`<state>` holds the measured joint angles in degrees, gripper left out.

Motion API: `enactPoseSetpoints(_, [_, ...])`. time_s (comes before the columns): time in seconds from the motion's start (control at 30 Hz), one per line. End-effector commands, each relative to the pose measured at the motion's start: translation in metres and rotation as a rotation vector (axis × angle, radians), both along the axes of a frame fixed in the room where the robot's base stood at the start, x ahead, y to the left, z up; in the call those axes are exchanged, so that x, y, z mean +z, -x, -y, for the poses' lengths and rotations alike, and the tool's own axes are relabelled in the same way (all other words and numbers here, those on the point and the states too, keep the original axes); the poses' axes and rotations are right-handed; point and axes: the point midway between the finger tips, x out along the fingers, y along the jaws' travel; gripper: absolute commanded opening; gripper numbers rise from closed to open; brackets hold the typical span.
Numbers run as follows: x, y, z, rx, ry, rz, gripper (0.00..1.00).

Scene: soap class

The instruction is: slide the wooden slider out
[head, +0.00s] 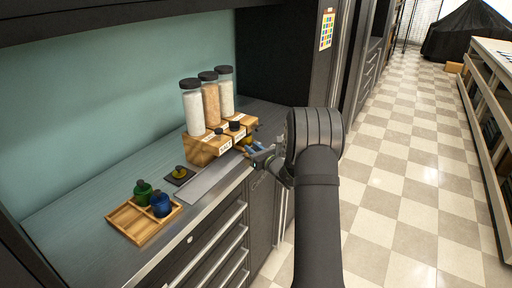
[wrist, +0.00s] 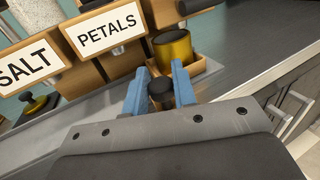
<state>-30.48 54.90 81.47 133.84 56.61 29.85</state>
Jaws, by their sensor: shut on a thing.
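The wooden dispenser block (head: 207,150) stands on the counter with three tall jars on top, and labels reading SALT and PETALS show on its front in the wrist view (wrist: 103,30). To the right of the PETALS label, a wooden slider (wrist: 209,67) shows with a yellow cylinder (wrist: 173,49) standing in it; how far out it sits I cannot tell. My gripper (wrist: 160,91) has its blue fingers closed on either side of a black knob (wrist: 161,97) in front of the slider. In the head view my gripper (head: 257,151) is at the block's right end, and my wrist hides part of it.
A wooden tray (head: 127,222) with a green jar (head: 143,192) and a blue jar (head: 160,204) sits at the counter's front left. A yellow, black-topped stamp (head: 180,172) is on a dark pad. A grey strip (head: 200,184) lies along the front edge. Drawers are below.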

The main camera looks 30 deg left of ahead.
Motion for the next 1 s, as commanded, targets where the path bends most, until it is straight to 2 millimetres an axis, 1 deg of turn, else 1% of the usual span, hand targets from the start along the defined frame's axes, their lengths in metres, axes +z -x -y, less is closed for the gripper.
enactPoseSetpoints(0.03, [0.0,0.01,0.0,0.001,0.001,-0.003,0.0])
enactPoseSetpoints(0.17, [0.0,0.04,0.0,0.003,0.001,-0.002,0.0])
enactPoseSetpoints(0.4, [-0.001,0.107,0.0,0.003,0.003,-0.004,0.0])
enactPoseSetpoints(0.6, [-0.001,0.159,0.0,0.004,0.003,-0.003,0.0])
enactPoseSetpoints(0.8, [-0.001,0.201,0.0,0.002,0.002,-0.002,0.0])
enactPoseSetpoints(0.9, [-0.001,0.216,0.0,0.002,0.002,-0.002,0.0])
enactPoseSetpoints(1.0, [-0.001,0.227,0.0,0.001,0.002,-0.002,0.0])
